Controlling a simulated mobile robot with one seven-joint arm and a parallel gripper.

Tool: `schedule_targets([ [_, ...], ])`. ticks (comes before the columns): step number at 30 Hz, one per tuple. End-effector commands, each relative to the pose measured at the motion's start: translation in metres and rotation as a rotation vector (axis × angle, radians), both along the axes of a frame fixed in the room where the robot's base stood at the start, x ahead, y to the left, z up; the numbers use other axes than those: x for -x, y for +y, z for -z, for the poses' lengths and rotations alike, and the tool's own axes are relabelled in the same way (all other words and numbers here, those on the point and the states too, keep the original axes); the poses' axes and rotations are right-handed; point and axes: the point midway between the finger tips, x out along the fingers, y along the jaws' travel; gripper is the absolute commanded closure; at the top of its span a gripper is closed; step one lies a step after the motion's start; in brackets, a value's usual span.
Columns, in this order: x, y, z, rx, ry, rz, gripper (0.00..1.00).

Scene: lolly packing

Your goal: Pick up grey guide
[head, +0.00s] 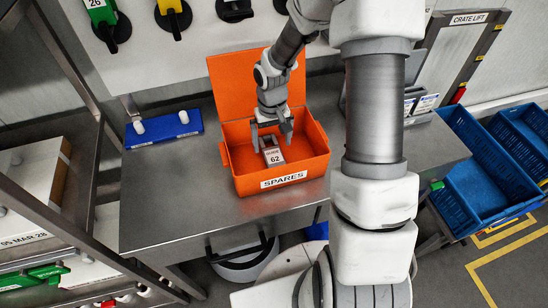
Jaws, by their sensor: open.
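The grey guide (273,157) is a small block with a white label reading "GUIDE 62". It lies inside the open orange spares box (310,168) on the metal table. My gripper (271,143) points down into the box, with its fingers apart at the guide's far end. One finger is at the left and one at the right. I cannot tell whether the fingers touch the guide. The guide's far part is partly hidden by my gripper.
The box's orange lid (233,88) stands open behind my gripper. A blue tray (163,130) with white knobs is at the left of the table (170,196). Blue crates (480,190) stand at the right. The table's front left is clear.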

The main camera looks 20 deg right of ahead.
Motion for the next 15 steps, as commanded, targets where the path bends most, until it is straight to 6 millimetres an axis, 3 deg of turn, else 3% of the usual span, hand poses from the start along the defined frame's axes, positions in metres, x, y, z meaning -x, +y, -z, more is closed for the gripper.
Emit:
schedule_targets([
  [5,0.002,-0.001,0.01,0.0,0.003,-0.001,0.0],
  [15,0.005,-0.003,0.051,0.0,0.001,-0.003,0.0],
])
